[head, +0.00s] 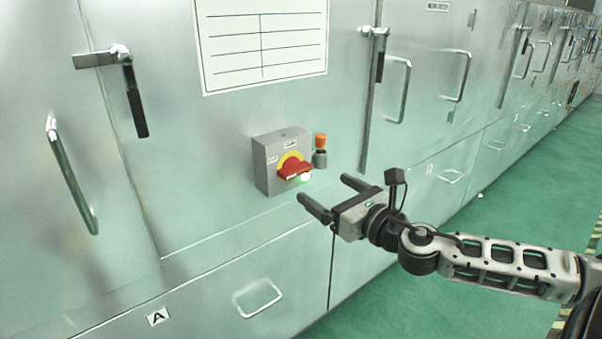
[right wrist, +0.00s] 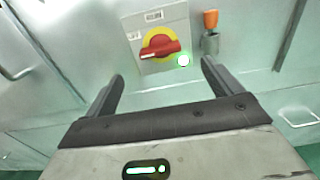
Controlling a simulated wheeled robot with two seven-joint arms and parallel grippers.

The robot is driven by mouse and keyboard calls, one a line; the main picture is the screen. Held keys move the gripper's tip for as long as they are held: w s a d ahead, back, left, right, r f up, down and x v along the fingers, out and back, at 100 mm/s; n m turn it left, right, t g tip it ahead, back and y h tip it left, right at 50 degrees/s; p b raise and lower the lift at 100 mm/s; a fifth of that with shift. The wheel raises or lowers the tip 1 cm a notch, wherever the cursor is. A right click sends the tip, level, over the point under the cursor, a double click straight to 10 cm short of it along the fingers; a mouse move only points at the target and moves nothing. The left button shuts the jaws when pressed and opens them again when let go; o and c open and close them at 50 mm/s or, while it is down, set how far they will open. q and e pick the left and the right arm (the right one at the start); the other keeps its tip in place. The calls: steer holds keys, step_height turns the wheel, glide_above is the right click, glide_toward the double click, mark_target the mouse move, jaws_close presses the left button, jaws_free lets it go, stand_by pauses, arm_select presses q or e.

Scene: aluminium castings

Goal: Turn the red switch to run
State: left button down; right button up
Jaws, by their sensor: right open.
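The red switch (head: 293,169) is a red handle on a yellow disc, on the front of a grey box (head: 266,176) fixed to the metal cabinet wall. In the right wrist view the red handle (right wrist: 160,51) lies close to level, tilted slightly, with small labels above and to its left that are too small to read. A bright white-green spot sits by its right end. My right gripper (head: 330,198) is open and empty, in front of the box and a little below and right of it, apart from the handle. Its two fingers (right wrist: 160,88) frame the space below the switch.
An orange-topped indicator (head: 320,150) stands just right of the box. A bar handle (head: 70,175), a latch (head: 134,95) and a drawer pull (head: 258,298) project from the cabinet (head: 210,150). The green floor (head: 450,215) is open at right.

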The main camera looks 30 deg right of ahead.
mark_target(300, 172)
steer(key=w, duration=0.2)
steer(key=w+p, duration=0.1)
steer(key=w, duration=0.5)
steer(key=shift+w+a+r+p, duration=0.1)
steer(key=shift+w+a+p, duration=0.05)
steer(key=shift+a+p, duration=0.2)
steer(key=shift+w, duration=0.5)
steer(key=c, duration=1)
